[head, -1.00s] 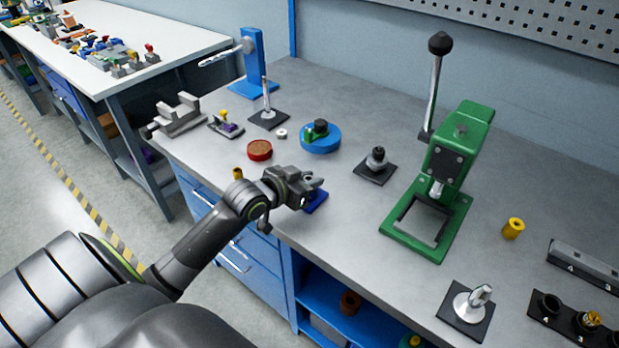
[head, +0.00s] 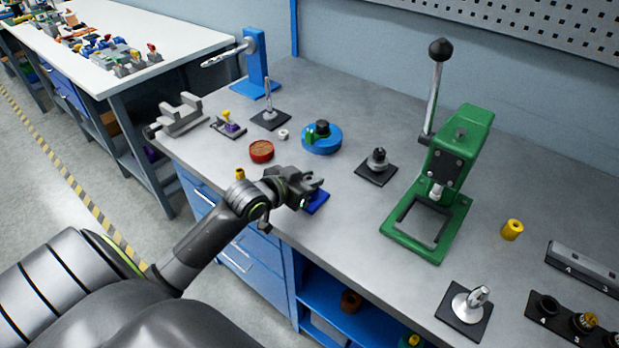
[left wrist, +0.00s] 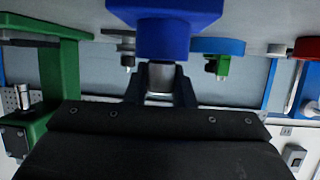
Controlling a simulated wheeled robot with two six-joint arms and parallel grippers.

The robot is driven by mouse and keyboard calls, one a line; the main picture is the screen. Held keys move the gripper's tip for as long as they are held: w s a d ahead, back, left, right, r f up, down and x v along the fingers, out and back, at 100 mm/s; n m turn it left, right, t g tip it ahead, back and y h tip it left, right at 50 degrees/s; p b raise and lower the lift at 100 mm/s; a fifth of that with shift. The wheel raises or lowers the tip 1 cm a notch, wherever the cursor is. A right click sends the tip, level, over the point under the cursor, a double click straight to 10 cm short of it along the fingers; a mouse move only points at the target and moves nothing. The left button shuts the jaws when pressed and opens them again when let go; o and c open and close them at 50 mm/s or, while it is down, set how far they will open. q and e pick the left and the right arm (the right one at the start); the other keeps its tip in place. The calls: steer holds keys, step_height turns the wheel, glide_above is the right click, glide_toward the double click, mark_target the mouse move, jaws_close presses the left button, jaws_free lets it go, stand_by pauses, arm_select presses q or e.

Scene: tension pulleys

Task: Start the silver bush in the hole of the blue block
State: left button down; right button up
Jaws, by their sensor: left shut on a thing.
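The blue block (head: 317,204) sits near the front edge of the grey bench, partly hidden by my left gripper (head: 314,184). In the left wrist view, which is upside down, the blue block (left wrist: 165,38) fills the top middle. My left gripper (left wrist: 160,86) is shut on the silver bush (left wrist: 159,78), whose end shows between the fingers. The bush is right at the block's top in that view. I cannot tell whether it touches the block or enters the hole, which is hidden. My right gripper is not in view.
A green press (head: 447,180) stands to the right of the block, and a dark plate with a knob (head: 376,166) lies behind it. A red disc (head: 261,151), a blue disc (head: 321,141) and a small yellow part (head: 240,174) are nearby. Bare bench lies between block and press.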

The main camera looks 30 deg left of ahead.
arm_select(q)
steer(key=shift+f, duration=0.15)
steer(key=shift+f+b, duration=0.3)
steer(key=shift+b, duration=0.05)
stand_by(0.5)
steer(key=shift+r+p, duration=0.2)
steer(key=shift+p, duration=0.45)
steer(key=shift+s+r, duration=0.1)
steer(key=shift+r, duration=0.1)
steer(key=shift+d+r+p, duration=0.1)
steer(key=shift+p, duration=0.25)
steer(key=shift+f, duration=0.25)
